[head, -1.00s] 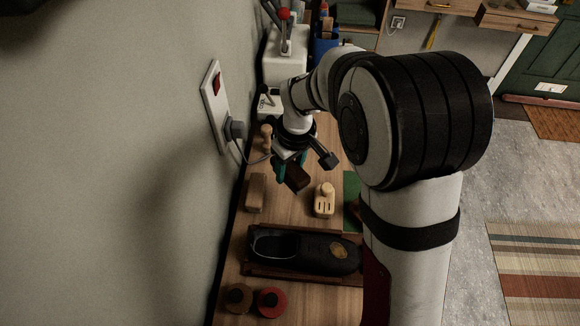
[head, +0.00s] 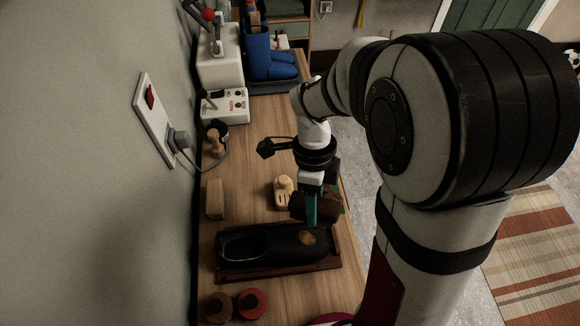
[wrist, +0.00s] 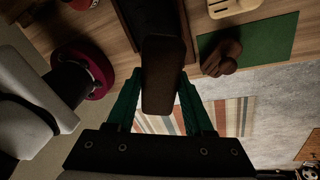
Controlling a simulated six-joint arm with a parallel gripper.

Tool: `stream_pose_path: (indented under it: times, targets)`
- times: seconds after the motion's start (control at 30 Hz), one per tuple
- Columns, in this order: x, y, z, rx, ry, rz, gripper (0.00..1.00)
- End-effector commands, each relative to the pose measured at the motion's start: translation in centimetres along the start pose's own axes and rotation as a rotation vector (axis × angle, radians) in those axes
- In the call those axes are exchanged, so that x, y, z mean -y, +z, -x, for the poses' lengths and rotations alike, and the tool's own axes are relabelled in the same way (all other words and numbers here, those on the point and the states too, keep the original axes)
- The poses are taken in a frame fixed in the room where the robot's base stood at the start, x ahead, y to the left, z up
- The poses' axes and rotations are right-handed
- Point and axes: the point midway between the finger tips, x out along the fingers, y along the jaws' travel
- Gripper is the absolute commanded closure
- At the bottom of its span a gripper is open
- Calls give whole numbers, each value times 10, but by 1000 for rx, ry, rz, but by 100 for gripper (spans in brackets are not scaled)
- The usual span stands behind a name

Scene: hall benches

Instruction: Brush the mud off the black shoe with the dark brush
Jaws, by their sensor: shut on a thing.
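The black shoe (head: 262,246) lies on its side-to-side axis on a dark wooden tray (head: 240,273), its opening at left and its toe at right. A tan mud patch (head: 308,238) shows on the toe. My gripper (head: 312,208) is shut on the dark brush (head: 330,207), just behind and above the toe end. The brush appears to be clear of the shoe, though the exact gap is hard to judge. In the wrist view the dark brush (wrist: 163,75) sits between the green fingers and hides part of the shoe behind it.
A pale slotted block (head: 283,191) and a tan block (head: 215,199) stand behind the shoe. Two round tins, one brown (head: 217,306) and one red (head: 252,303), stand in front. A green mat (wrist: 275,42) bears a brown object (wrist: 220,58). Blue boots (head: 262,55) stand far back.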

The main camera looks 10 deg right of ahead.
Motion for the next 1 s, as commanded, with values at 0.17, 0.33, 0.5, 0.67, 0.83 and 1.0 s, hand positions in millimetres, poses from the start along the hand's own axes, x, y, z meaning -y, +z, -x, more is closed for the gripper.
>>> stream_pose_path:
  times: [0.17,0.33,0.5,0.67,0.83,1.0]
  targets:
    - [-24,-27,-4,130,116,-616,92]
    - [-41,-40,-8,225,186,-1005,92]
    - [-44,-38,-17,251,205,-1106,92]
    - [-43,-31,-38,247,204,-1103,92]
    - [-41,-24,-57,248,205,-1100,92]
    - [-40,-21,-64,249,202,-1100,92]
